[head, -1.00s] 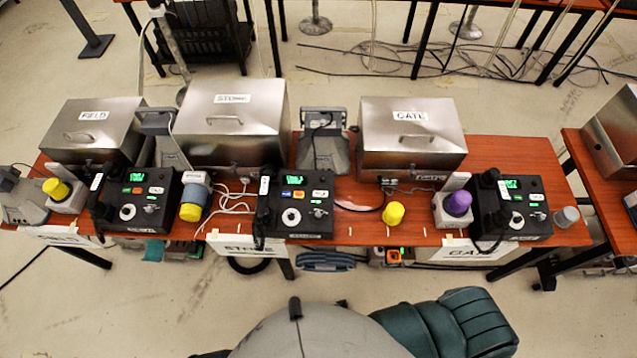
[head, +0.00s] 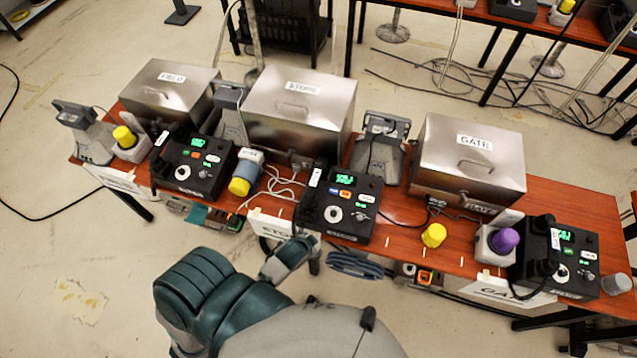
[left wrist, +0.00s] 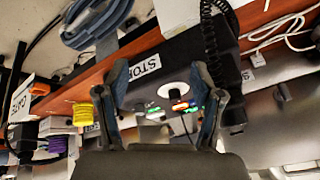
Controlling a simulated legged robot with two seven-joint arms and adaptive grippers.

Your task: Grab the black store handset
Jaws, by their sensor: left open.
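The black store handset (head: 312,196) rests along the left side of the store phone box (head: 347,212), in the middle of the table. My left gripper (head: 308,246) is open and empty in front of the table edge, a little below and apart from the handset. In the left wrist view, the open fingers (left wrist: 160,85) frame the front of the phone box (left wrist: 178,60), with its "STORE" label. The handset (left wrist: 233,112) and its coiled cord lie just right of the right finger there. My right gripper is out of view.
A field phone (head: 195,168) stands to the left and a gate phone (head: 556,262) to the right. A yellow-capped cylinder (head: 240,186), white cables (head: 275,188) and a yellow knob (head: 434,235) are near the store phone. Metal boxes (head: 298,115) line the back.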

